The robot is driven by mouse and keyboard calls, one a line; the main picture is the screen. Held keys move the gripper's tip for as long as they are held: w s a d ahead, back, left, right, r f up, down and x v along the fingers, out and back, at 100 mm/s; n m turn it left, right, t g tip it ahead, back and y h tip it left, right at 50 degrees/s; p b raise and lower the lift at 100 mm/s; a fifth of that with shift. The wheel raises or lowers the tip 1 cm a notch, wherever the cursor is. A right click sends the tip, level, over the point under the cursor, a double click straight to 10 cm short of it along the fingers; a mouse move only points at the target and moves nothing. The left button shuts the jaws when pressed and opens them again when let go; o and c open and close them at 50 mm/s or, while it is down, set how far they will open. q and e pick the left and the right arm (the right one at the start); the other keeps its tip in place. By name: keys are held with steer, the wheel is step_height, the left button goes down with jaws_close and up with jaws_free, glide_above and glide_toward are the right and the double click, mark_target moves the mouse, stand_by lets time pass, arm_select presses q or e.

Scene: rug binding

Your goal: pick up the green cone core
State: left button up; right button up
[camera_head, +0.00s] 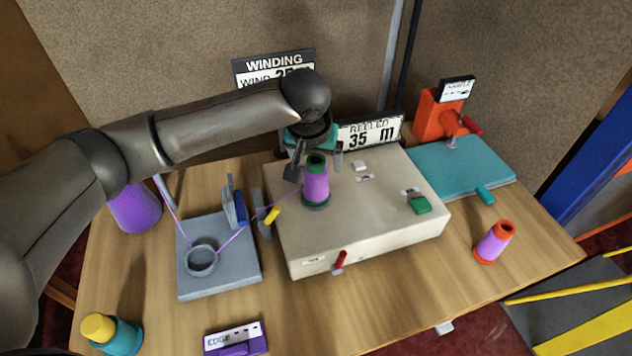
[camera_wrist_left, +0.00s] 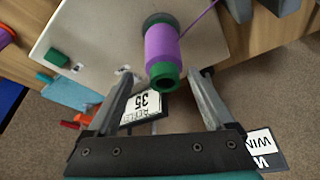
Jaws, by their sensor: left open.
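The green cone core (camera_head: 316,161) stands upright on the spindle of the beige winding machine (camera_head: 390,237), wound with purple thread. Its green top end also shows in the left wrist view (camera_wrist_left: 165,74), with the purple winding (camera_wrist_left: 162,44) behind it. My left gripper (camera_head: 314,169) is open and empty, just behind and above the cone in the head view. In the left wrist view its two fingers (camera_wrist_left: 163,84) point towards the cone, one on each side of the green end; I see no contact. My right gripper is out of view.
A purple thread runs left from the cone to a grey guide stand (camera_head: 222,277). A purple cone (camera_head: 135,209) stands at left, an orange-ended cone (camera_head: 493,242) at right. Behind stand a "REELED 35 m" display (camera_head: 370,133) and a "WINDING" sign (camera_head: 274,64). A green button (camera_head: 419,205) sits on the machine.

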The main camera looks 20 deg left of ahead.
mark_target(318, 168)
arm_select(q)
steer(key=x, duration=0.3)
steer(key=shift+w+f+b, duration=0.2)
steer(key=shift+f+b, duration=0.15)
steer(key=x, duration=0.2)
steer(key=b+x, duration=0.1)
steer(key=shift+a+f, duration=0.3)
steer(key=shift+w+f, duration=0.35)
steer(key=shift+f, duration=0.25)
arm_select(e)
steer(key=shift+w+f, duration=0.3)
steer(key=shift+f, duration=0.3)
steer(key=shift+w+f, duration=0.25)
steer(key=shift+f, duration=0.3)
arm_select(q)
steer(key=shift+c, duration=0.2)
jaws_close()
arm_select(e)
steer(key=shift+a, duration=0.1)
